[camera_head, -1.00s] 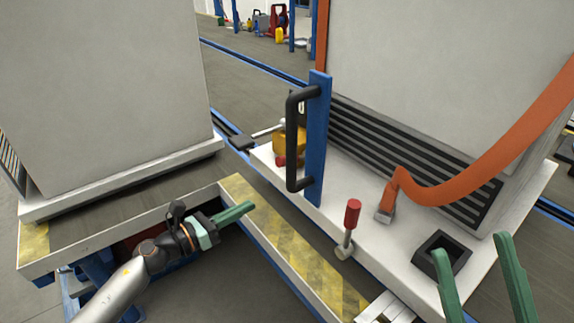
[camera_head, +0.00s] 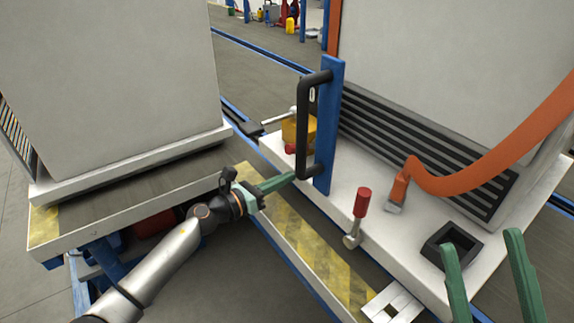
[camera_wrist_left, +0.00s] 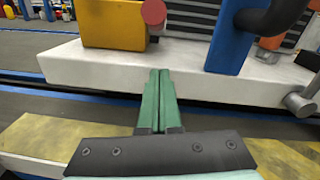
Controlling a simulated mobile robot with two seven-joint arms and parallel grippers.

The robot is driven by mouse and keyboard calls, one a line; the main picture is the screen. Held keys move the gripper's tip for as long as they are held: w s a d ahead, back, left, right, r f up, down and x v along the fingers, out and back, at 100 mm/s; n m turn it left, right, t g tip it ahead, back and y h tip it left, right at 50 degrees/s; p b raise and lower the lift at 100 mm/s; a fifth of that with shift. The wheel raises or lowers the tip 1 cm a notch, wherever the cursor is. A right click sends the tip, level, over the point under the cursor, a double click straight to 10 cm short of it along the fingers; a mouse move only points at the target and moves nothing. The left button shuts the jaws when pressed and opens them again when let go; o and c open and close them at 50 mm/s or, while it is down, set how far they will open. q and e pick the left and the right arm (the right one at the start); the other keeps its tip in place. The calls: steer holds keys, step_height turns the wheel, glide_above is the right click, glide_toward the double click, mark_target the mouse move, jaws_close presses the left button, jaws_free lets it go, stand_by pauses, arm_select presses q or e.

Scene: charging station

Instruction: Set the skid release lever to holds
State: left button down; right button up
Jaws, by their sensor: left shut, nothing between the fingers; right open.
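A lever with a red grip (camera_head: 362,203) stands on a metal pivot on the front edge of the white skid (camera_head: 410,260). The pivot (camera_wrist_left: 302,102) shows at the right edge of the left wrist view. A yellow block (camera_head: 298,129) with a red knob (camera_head: 290,149) and a metal bar sits farther back; block (camera_wrist_left: 113,24) and knob (camera_wrist_left: 153,13) show in the left wrist view. I cannot tell which is the skid release lever. My left gripper (camera_head: 290,178) is shut and empty, pointing at the skid edge below the knob. My right gripper (camera_head: 484,240) is open and empty at lower right.
A blue post (camera_head: 328,125) with a black handle (camera_head: 303,130) rises beside the left fingertips. An orange cable (camera_head: 480,170) ends in a plug on the skid. A black square socket (camera_head: 452,245) lies near the right gripper. A yellow-black striped ledge (camera_head: 300,240) runs in front.

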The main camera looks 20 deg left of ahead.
arm_select(q)
steer(key=r, duration=0.1)
steer(key=w+r+p, duration=0.1)
steer(key=r, duration=0.2)
steer(key=shift+w+d, duration=0.2)
steer(key=shift+w, duration=0.15)
steer(key=shift+p, duration=0.35)
